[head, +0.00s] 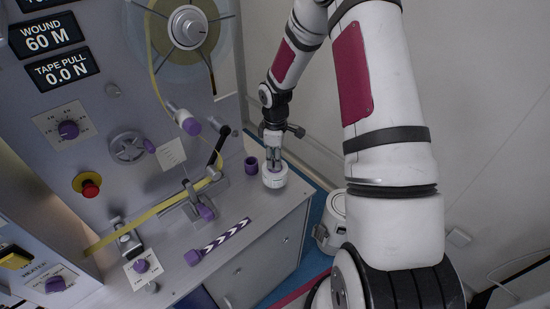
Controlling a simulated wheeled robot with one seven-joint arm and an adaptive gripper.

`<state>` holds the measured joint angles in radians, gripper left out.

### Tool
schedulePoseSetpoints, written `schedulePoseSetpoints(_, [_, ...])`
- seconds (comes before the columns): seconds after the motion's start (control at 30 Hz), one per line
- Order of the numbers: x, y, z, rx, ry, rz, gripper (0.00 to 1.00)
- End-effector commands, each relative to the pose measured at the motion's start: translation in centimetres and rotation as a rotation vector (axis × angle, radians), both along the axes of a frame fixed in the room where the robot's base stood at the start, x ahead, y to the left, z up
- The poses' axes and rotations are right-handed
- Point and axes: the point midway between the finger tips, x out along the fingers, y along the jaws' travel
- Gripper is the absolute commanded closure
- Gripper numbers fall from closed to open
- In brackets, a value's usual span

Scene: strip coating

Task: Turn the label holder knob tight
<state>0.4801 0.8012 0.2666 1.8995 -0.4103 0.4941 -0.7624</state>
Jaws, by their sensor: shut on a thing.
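My gripper (273,153) points down at the right end of the bench top. It is shut on the top of a short white round piece (275,180), which has a hint of purple between the fingers. The fingers hide most of that top, and I cannot tell whether this is the label holder knob. A small white label card (171,153) stands in front of the machine panel, left of my gripper. A purple-tipped roller or knob (191,126) sits just above the card.
A purple cup (251,165) stands close left of my gripper. The bench's right edge is near.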

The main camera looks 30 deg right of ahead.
Motion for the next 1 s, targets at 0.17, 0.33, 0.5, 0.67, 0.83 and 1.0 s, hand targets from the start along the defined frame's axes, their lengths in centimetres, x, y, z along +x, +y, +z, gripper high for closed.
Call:
schedulePoseSetpoints(0.17, [0.04,0.04,-0.02,-0.001,0.001,-0.146,1.00])
schedulePoseSetpoints(0.33, [0.07,0.06,-0.01,-0.001,0.000,-0.307,1.00])
schedulePoseSetpoints(0.5, [0.12,0.07,0.00,-0.001,-0.002,-0.470,1.00])
schedulePoseSetpoints(0.67, [0.08,0.07,-0.04,-0.001,-0.001,-0.622,1.00])
schedulePoseSetpoints(0.83, [0.11,0.06,-0.01,-0.001,-0.002,-0.784,1.00])
schedulePoseSetpoints(1.0, [0.12,0.09,-0.04,0.000,-0.001,-0.946,1.00])
